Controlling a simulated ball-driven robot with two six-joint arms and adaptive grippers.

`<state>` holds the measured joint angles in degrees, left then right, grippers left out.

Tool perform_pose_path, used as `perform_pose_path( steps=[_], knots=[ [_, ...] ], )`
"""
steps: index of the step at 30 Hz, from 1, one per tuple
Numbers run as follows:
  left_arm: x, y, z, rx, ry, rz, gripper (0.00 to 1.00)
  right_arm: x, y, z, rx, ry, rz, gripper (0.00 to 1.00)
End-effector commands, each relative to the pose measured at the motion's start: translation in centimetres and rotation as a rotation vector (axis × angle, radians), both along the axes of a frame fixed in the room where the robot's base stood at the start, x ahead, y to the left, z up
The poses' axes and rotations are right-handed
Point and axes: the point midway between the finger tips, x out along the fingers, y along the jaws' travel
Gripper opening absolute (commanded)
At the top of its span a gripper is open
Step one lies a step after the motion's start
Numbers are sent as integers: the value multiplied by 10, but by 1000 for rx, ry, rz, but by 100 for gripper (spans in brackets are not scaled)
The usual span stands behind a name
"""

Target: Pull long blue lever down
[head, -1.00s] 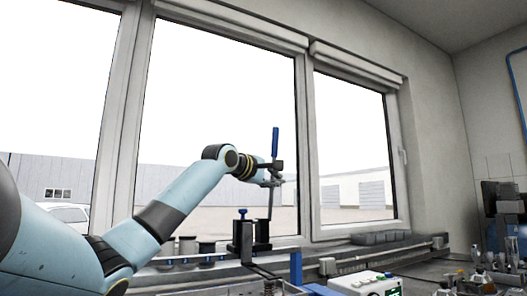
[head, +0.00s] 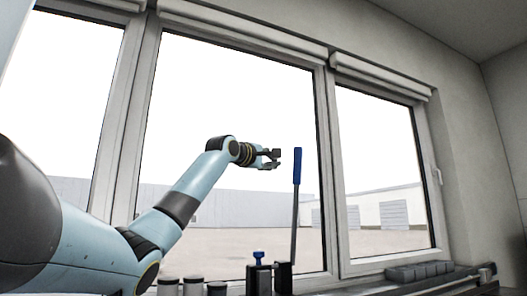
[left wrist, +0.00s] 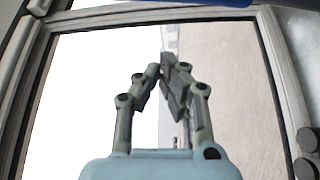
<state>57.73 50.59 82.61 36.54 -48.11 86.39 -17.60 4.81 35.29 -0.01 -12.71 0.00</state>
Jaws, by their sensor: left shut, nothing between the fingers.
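The long blue lever stands nearly upright in front of the window, with a blue handle (head: 297,166) on a thin grey shaft (head: 294,225). I cannot make out the lever there. My right gripper is not in view.
Several cylinders (head: 192,287) stand left of the dark block. A grey bin row (head: 418,271) sits on the sill at the right. The window frame (head: 327,170) rises behind the lever. The space around the handle looks clear.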

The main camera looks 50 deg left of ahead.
Motion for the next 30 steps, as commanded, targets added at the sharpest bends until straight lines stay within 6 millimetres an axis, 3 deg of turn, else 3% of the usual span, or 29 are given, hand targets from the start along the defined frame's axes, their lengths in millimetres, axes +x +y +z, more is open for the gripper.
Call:
perform_pose_path(
  steps=[1,5,9,15,30],
  knots=[
    [10,1,6,-6,-1,-2,0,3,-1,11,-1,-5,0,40],
    [31,6,6,-4,0,-2,0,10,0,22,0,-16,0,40],
    [26,-16,-1,4,1,-2,0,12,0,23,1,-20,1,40],
    [25,-31,-4,2,2,-1,0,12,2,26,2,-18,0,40],
    [24,-34,-6,9,-2,-1,0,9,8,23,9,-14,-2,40]
  ],
)
